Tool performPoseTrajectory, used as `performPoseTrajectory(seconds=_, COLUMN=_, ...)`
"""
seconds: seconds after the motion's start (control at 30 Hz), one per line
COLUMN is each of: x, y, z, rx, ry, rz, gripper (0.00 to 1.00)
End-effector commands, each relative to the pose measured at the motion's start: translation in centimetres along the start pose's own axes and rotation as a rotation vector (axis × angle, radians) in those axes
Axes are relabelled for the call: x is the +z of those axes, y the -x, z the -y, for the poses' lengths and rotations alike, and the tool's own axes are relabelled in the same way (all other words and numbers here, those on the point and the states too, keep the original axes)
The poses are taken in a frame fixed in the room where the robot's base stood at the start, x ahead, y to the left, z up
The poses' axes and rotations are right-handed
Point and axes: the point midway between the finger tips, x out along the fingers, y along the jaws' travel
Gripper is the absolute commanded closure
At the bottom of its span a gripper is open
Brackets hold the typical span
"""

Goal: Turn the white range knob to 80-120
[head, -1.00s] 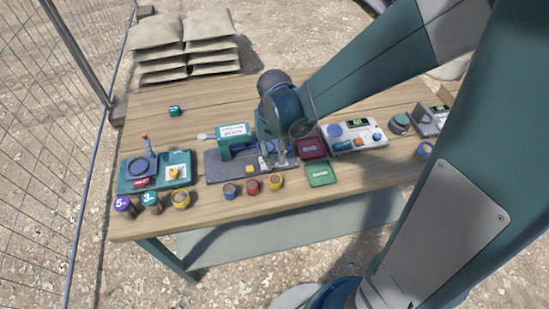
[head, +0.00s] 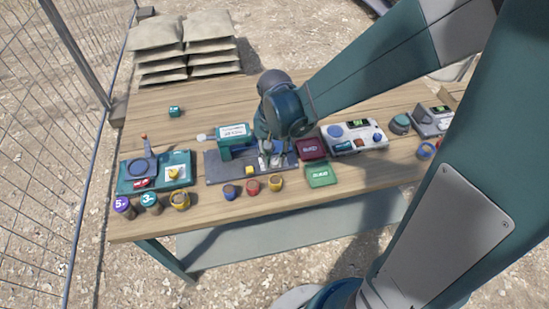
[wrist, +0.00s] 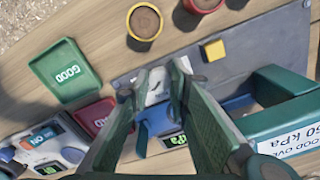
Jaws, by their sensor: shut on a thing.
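The white range knob (wrist: 156,84) shows between my fingertips in the wrist view, beside a blue part and a green-lit display (wrist: 174,140). My gripper (wrist: 160,74) points down over the dark grey plate (wrist: 270,45) and is shut on the knob. In the head view my gripper (head: 274,152) stands over the right part of the dark grey plate (head: 220,171), and its fingers mostly hide the knob. The knob's pointer and scale cannot be read.
A teal press-like frame (head: 225,148) with a kPa label stands left of my gripper. A yellow block (wrist: 214,50) lies on the plate. Red (head: 311,149) and green (head: 320,174) trays lie to the right. Several soil cups stand along the front.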

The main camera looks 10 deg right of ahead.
Motion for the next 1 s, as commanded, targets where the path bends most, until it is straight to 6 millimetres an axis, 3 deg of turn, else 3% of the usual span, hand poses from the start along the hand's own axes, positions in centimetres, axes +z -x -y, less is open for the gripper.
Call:
performPoseTrajectory(seconds=0.1, x=-0.1, y=0.0, z=0.1, rx=-0.001, ry=0.0, rz=-0.001, gripper=0.93)
performPoseTrajectory(seconds=0.13, x=-0.1, y=0.0, z=0.1, rx=-0.001, ry=0.001, rz=-0.001, gripper=0.77)
performPoseTrajectory(seconds=0.23, x=-0.1, y=0.0, z=0.0, rx=-0.001, ry=0.001, rz=-0.001, gripper=0.66)
performPoseTrajectory(seconds=0.67, x=0.0, y=0.2, z=0.0, rx=0.0, ry=0.001, rz=0.0, gripper=0.66)
performPoseTrajectory(seconds=1.0, x=0.0, y=2.1, z=0.0, rx=0.0, ry=0.001, rz=0.0, gripper=0.66)
